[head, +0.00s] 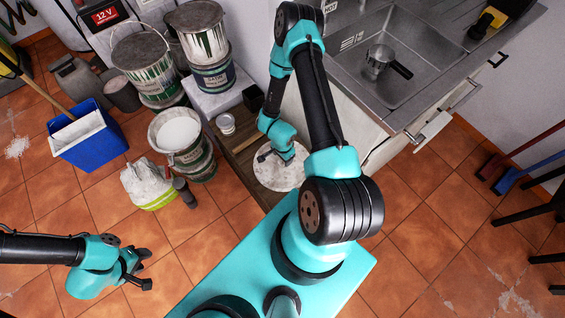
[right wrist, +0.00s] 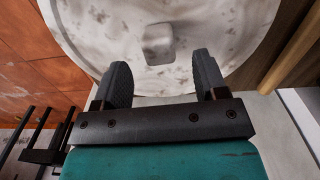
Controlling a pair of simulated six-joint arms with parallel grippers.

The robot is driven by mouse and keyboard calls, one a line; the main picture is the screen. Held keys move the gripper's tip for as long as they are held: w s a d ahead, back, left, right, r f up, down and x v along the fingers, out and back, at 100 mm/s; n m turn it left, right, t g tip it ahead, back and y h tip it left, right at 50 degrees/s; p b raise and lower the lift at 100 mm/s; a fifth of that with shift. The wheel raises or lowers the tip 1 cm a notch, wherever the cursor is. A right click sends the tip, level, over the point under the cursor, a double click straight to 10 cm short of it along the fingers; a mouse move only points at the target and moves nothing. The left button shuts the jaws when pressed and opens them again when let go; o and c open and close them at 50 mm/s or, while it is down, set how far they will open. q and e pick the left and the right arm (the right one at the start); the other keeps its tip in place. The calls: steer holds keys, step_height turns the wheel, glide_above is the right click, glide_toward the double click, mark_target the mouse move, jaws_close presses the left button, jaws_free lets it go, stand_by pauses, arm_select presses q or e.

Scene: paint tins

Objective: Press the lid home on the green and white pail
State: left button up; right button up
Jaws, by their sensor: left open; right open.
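My left gripper (head: 144,268) is open and empty over the floor at the lower left.
An open tin of white paint (head: 181,141) stands left of the wooden crate (head: 242,152), with stacked tins (head: 203,40) and a green-streaked tin (head: 147,68) behind. The sink cabinet (head: 400,125) is at right.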

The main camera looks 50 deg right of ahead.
mark_target(283, 163)
steer(key=shift+a+f, duration=0.1)
steer(key=shift+f, duration=1.8)
steer(key=c, duration=1.1)
